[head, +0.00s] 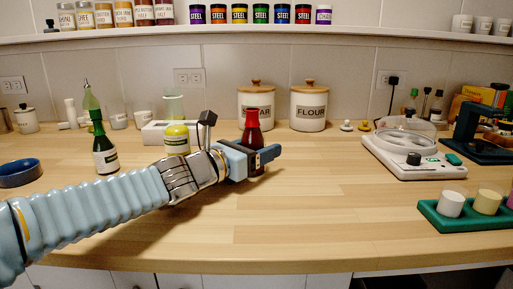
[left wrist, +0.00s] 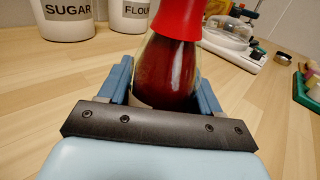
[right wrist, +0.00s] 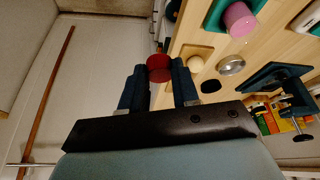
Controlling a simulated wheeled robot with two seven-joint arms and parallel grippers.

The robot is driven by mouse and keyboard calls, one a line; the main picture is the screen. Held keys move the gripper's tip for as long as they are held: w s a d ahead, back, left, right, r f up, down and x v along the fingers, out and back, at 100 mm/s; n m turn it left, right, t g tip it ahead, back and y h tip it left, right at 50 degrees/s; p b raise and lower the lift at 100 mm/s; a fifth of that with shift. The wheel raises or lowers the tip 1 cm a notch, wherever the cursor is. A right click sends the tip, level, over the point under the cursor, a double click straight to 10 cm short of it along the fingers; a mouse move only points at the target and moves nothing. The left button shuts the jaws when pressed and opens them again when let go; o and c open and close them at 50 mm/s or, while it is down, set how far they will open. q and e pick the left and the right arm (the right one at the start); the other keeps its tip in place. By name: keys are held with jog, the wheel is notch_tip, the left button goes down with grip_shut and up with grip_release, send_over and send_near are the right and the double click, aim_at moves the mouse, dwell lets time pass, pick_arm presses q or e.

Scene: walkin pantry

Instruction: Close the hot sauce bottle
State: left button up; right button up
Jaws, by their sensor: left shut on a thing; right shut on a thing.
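The hot sauce bottle (head: 252,134) stands upright on the wooden counter, with dark red sauce inside and a red top part. My left gripper (head: 262,162) is shut around its body from the front left. In the left wrist view the bottle (left wrist: 170,68) sits between the two blue fingers, and its red upper part runs out of the top of the picture. My right gripper (right wrist: 159,85) is shut on a small round red cap (right wrist: 159,66), held at the fingertips away from the bottle. The right gripper is outside the head view. The bottle's mouth cannot be made out.
A green bottle (head: 104,152) and a yellow-labelled bottle (head: 177,139) stand left of the hot sauce. Sugar (head: 257,107) and flour (head: 308,107) canisters stand behind. A white scale (head: 415,164) and a green tray (head: 443,221) are at right. The front middle counter is clear.

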aim_at(255, 112)
pick_arm(q)
jog(key=shift+c, duration=0.6)
jog(key=shift+r, duration=0.15)
pick_arm(e)
jog(key=shift+r, duration=0.1)
